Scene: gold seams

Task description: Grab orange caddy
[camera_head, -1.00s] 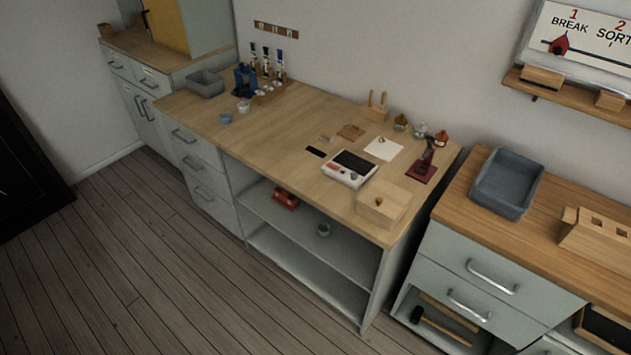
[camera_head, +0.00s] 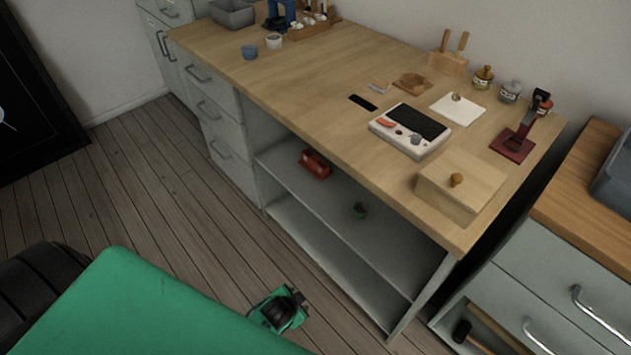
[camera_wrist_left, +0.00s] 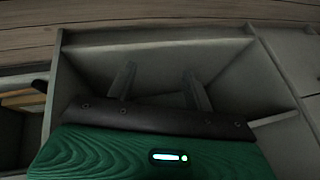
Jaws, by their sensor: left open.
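No clearly orange caddy shows. A small red carrier-like object (camera_head: 314,164) sits on the upper open shelf (camera_head: 335,205) under the workbench in the head view; its details are too small to tell. In the left wrist view my left gripper (camera_wrist_left: 160,88) has its two fingers spread wide with nothing between them, facing a grey shelf compartment. In the head view a green and black part of my arm is low at the bottom centre, in front of the shelves; the fingertips cannot be made out there. My right gripper is not in view.
Drawers (camera_head: 215,120) flank the shelves on the left.

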